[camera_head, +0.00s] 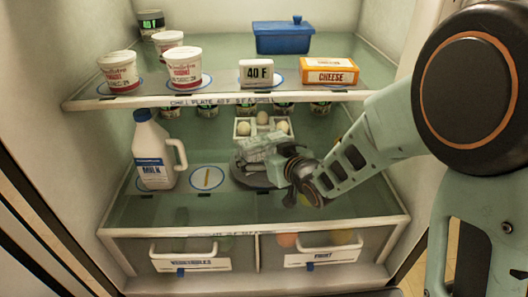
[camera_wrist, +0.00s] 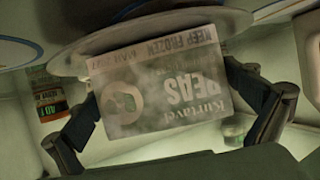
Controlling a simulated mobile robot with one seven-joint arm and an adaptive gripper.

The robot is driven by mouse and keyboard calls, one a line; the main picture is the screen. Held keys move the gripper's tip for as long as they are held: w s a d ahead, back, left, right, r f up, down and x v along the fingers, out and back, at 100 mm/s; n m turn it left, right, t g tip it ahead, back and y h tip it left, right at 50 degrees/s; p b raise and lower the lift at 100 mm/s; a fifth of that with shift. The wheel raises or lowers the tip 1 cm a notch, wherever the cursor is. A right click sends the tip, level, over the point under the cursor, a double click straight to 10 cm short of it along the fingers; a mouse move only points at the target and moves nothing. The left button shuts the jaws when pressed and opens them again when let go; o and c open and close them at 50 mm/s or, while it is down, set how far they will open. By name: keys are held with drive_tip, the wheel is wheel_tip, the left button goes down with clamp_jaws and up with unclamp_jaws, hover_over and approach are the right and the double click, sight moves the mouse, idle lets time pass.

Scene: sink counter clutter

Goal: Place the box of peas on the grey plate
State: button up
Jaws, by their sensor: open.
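The box of peas (camera_wrist: 158,92) fills the middle of the wrist view, a pale box with upside-down lettering. It lies between the spread fingers of my gripper (camera_wrist: 165,100). The fingers stand at its left and right sides; I cannot tell whether they touch it. In the head view the grey plate (camera_head: 240,175) is on the lower shelf, partly hidden under my gripper (camera_head: 262,160). The box is hard to make out there. Whether the box rests on the plate is not clear.
A white milk jug (camera_head: 153,150) stands left of the plate, with a round blue-rimmed marker (camera_head: 207,178) between them. An egg tray (camera_head: 262,128) sits close behind my gripper. The upper shelf (camera_head: 220,95) holds tubs and boxes above. Two drawers lie below.

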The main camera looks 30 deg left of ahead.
drive_tip(key=shift+r, duration=0.1)
drive_tip(key=shift+r+p, duration=0.55)
drive_tip(key=shift+p, duration=0.2)
drive_tip(key=v, duration=1.1)
drive_tip(key=shift+s+d, duration=0.25)
drive_tip(key=shift+d, duration=0.15)
drive_tip(key=shift+f, duration=0.1)
